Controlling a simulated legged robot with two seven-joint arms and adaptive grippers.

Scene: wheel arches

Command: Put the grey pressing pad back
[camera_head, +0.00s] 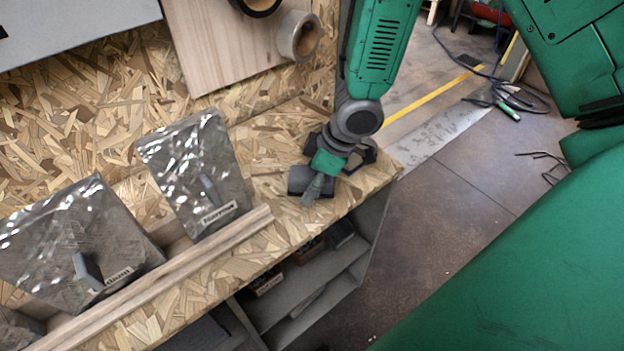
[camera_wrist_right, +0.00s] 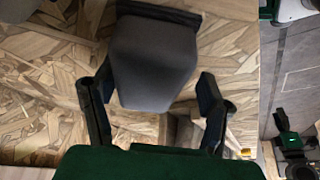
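The grey pressing pad (camera_wrist_right: 155,60) is a dark grey tapered block with a darker band at one end. In the right wrist view it sits centrally between the two fingers of my right gripper (camera_wrist_right: 153,88). In the head view the pad (camera_head: 298,181) is partly covered by my right gripper (camera_head: 322,178), which is low over the right end of the chipboard bench (camera_head: 275,150). I cannot tell whether the pad touches the bench. My left gripper is outside both views.
Two foil-covered panels (camera_head: 185,150) (camera_head: 65,240) with small grey pieces lean behind a wooden strip (camera_head: 160,275). A tape roll (camera_head: 299,36) is near a wooden board (camera_head: 220,45). Shelves (camera_head: 300,290) are under the bench. Floor right of the bench is open; cables lie farther back.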

